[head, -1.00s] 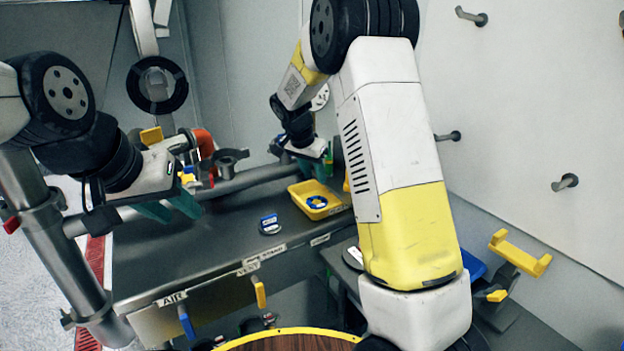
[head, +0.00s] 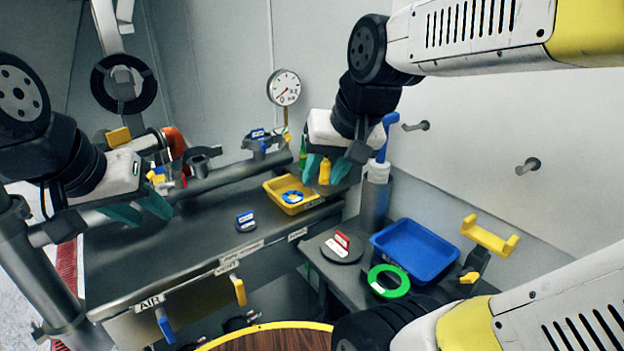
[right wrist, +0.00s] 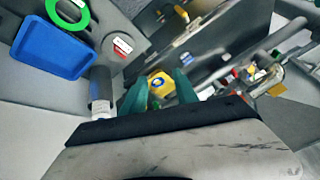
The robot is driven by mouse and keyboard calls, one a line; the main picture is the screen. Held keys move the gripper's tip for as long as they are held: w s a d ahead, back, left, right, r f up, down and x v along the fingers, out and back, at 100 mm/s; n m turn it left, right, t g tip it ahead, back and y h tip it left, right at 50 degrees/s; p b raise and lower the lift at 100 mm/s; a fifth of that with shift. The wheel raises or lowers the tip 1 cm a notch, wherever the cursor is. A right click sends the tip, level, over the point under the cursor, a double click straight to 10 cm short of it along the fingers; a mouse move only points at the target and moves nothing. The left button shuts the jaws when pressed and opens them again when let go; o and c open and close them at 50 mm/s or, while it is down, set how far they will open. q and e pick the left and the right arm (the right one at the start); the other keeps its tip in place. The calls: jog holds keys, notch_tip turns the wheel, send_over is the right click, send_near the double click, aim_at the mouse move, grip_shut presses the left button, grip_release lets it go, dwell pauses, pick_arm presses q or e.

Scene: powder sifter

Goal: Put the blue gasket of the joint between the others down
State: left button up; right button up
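A blue gasket (head: 292,197), a small ring, lies in the yellow tray (head: 312,202) on the grey bench. It also shows in the right wrist view (right wrist: 157,83), in line between my fingers. My right gripper (head: 326,172) is open and empty, apart from the tray and above its right side in the head view. My left gripper (head: 141,208) is open and empty in front of the grey pipe (head: 225,175), with its teal fingers apart. I cannot make out the pipe joints clearly.
A blue tray (head: 416,248), a green ring (head: 388,281) and a red-labelled disc (head: 341,248) are on the right side table. A blue-labelled disc (head: 246,221) lies on the bench. A grey cylinder (head: 374,205) holding a blue-handled tool stands right of the yellow tray.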

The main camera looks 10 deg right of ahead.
jog(key=shift+n+t, duration=0.3)
jog(key=shift+n, duration=0.3)
jog(key=s, duration=0.4)
jog(key=shift+a+f, duration=0.3)
jog(key=shift+f, duration=0.05)
jog(key=shift+d, duration=0.15)
